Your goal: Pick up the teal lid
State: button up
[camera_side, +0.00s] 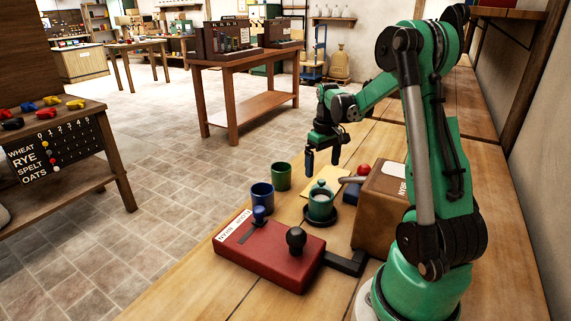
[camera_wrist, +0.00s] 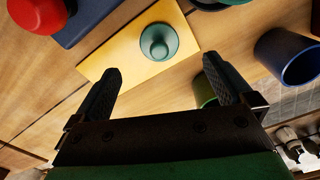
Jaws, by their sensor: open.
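The teal lid (camera_wrist: 158,43), round with a small knob, lies on a yellow sheet (camera_wrist: 120,58) in the wrist view. In the side view the lid (camera_side: 320,185) shows just behind the open teal pot (camera_side: 320,206), which partly hides it. The pot stands on a dark saucer (camera_side: 321,221). My gripper (camera_side: 322,158) is open and empty, pointing down above the sheet. In the wrist view the lid is beyond the fingertips of my gripper (camera_wrist: 163,70), roughly centred between them and not touched.
A green cup (camera_side: 281,176) and a blue cup (camera_side: 262,195) stand left of the pot. A brown box (camera_side: 382,205) stands to the right, near a red round object (camera_side: 363,169) and a blue block (camera_wrist: 86,18).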

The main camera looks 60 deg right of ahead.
aim_at(322, 181)
jog(key=shift+f, duration=2.8)
jog(key=c, duration=1.4)
